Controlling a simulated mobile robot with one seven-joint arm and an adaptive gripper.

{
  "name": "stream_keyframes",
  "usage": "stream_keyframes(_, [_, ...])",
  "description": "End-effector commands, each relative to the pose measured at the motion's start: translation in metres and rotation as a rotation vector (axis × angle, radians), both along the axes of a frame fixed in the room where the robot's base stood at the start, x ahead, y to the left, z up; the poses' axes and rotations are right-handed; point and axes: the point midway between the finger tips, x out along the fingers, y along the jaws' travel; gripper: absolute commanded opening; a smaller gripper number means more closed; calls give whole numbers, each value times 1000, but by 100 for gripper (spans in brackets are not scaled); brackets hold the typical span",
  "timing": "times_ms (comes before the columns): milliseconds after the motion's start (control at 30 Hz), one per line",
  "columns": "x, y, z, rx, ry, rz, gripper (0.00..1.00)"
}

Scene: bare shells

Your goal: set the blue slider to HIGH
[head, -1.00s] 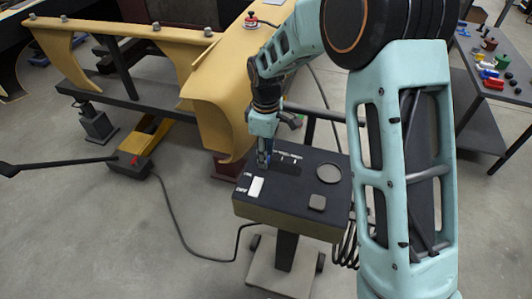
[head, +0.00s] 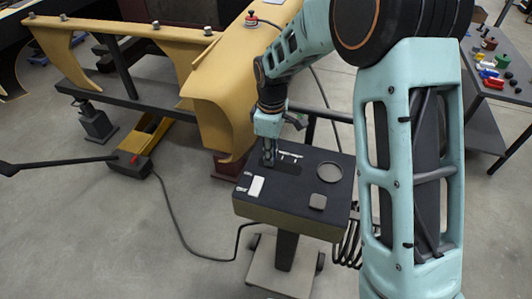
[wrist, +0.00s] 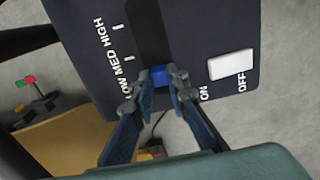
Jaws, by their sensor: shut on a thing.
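The blue slider (wrist: 159,76) shows between my fingertips in the wrist view, near the LOW end of its dark slot (wrist: 150,30). The printed words LOW, MED and HIGH run beside the slot, with HIGH farthest from my gripper. My gripper (wrist: 160,84) is shut on the slider. In the head view my gripper (head: 268,160) points down onto the top of the dark control box (head: 290,207), and its fingers hide the slider there.
A white rocker switch (head: 256,187) marked ON and OFF sits beside the slot. A tan panel on a frame (head: 215,105) stands close behind. Grey floor is open at left.

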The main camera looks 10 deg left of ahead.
Motion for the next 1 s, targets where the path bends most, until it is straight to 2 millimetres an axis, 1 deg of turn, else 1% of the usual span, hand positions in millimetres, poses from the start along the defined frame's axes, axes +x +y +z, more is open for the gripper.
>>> stream_keyframes(33, [0, -15, 0, -2, -2, -7, 0])
stream_keyframes(100, [-3, -31, 0, -3, -2, -7, 0])
stream_keyframes(200, [-6, -50, 0, -2, -2, -5, 0])
stream_keyframes(300, [-8, -63, 1, -1, -3, -4, 0])
stream_keyframes(433, [-9, -70, 0, -2, -2, -2, 0])
stream_keyframes(700, [-9, -72, 0, -6, 0, -2, 0])
stream_keyframes(733, [-9, -73, 0, -6, 0, -2, 16])
stream_keyframes(800, [-9, -72, 0, -5, 0, -2, 24])
stream_keyframes(867, [-9, -72, 0, -5, 0, -2, 31])
stream_keyframes(1000, [-10, -71, 0, -4, 0, -1, 32])
